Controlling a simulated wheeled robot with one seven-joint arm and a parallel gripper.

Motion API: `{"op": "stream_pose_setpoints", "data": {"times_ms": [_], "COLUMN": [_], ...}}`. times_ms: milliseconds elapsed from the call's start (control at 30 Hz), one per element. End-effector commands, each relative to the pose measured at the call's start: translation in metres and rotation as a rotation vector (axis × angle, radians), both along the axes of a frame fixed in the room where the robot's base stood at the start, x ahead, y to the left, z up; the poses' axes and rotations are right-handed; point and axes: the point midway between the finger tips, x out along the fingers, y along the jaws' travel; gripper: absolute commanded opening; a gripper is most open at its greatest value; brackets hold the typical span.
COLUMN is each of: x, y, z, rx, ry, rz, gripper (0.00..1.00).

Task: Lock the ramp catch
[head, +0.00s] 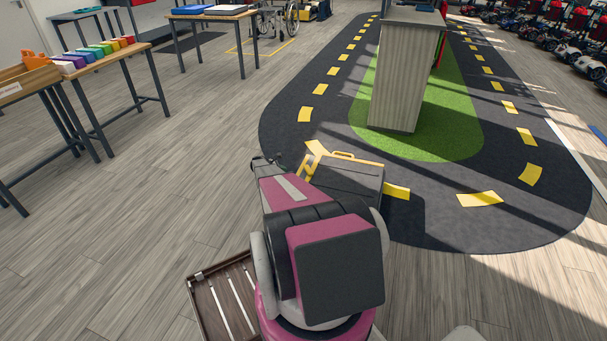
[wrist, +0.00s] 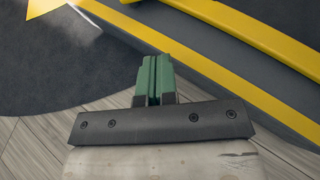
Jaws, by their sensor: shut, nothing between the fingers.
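A dark grey panel with yellow edging and a yellow handle, which looks like the ramp (head: 345,180), stands just beyond my arm in the head view. My arm hides part of it. In the wrist view its grey surface (wrist: 215,72) runs diagonally, with a yellow strip and a raised yellow bar (wrist: 265,35). I cannot make out the catch in either view.
A dark track mat (head: 420,210) with yellow dashes surrounds a green patch and a grey counter (head: 405,75). Tables (head: 110,58) with coloured blocks stand at left. Scooters (head: 570,40) line the far right.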

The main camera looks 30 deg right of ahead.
Motion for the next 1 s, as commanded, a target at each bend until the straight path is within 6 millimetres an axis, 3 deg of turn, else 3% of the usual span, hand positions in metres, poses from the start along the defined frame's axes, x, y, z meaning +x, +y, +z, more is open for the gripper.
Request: {"op": "stream_pose_setpoints", "data": {"times_ms": [533,1000], "x": [-0.001,-0.012], "y": [-0.007,-0.077], "z": [-0.005,-0.045], "rx": [0.0,-0.001], "ry": [0.02,0.018], "rz": [0.009,0.008], "gripper": [0.0,0.0]}}
